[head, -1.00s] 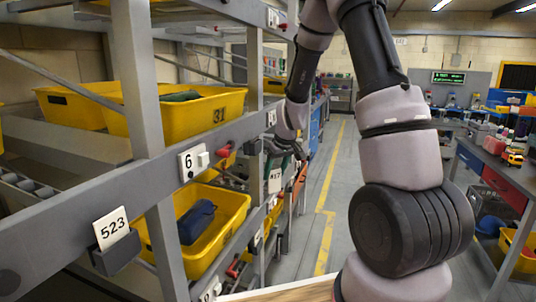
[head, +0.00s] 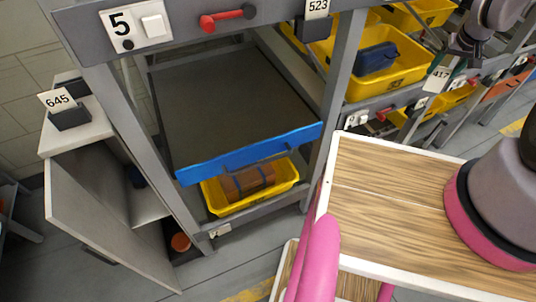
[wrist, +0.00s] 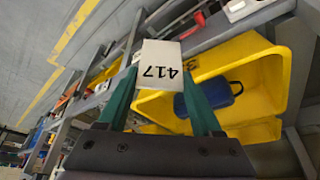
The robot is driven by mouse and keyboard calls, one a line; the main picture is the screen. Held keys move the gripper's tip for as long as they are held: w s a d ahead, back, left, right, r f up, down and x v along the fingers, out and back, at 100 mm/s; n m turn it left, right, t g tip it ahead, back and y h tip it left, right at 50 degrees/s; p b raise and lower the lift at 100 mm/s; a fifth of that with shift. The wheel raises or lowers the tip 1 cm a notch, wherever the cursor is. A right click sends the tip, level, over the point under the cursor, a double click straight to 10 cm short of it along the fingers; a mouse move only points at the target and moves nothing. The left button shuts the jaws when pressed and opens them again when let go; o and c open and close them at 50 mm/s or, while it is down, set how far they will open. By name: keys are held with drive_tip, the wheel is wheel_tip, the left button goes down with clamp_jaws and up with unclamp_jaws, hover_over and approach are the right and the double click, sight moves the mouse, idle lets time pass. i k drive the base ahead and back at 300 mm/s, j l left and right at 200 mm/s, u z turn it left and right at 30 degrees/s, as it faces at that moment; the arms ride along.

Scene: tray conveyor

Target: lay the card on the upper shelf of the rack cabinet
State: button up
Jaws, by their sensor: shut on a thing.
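The card (head: 438,78), white and marked 417, is at the upper right of the head view. My gripper (head: 450,65) is shut on it. In the wrist view the card (wrist: 158,64) shows upside down between the green fingers of my gripper (wrist: 163,80), in front of yellow bins. A low grey cabinet (head: 88,130) stands at the left of the head view, its door (head: 105,232) swung open. A pale shelf (head: 150,208) with a dark blue thing shows partly inside, and an orange roll sits below. The gripper is far to the right of this cabinet.
A grey rack (head: 200,35) labelled 5, with a blue-fronted dark tray (head: 250,155) and a yellow bin (head: 290,190) below, stands beside the cabinet. A card marked 645 (head: 57,100) stands on the cabinet top. My wood-topped base fills the lower right.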

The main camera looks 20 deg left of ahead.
sight(149, 209)
drive_tip(key=k+l+u, duration=0.1)
drive_tip(key=u, duration=0.35)
drive_tip(key=k+l+u, duration=0.2)
drive_tip(key=u, duration=0.25)
drive_tip(key=k+l+u, duration=0.2)
drive_tip(key=u, duration=0.25)
drive_tip(key=l+u, duration=0.1)
drive_tip(key=u, duration=0.15)
drive_tip(key=k+l+u, duration=0.1)
drive_tip(key=u, duration=0.2)
drive_tip(key=i+l+u, duration=0.2)
drive_tip(key=u, duration=0.15)
drive_tip(key=i+l+u, duration=0.15)
drive_tip(key=l+u, duration=0.2)
drive_tip(key=i, duration=0.15)
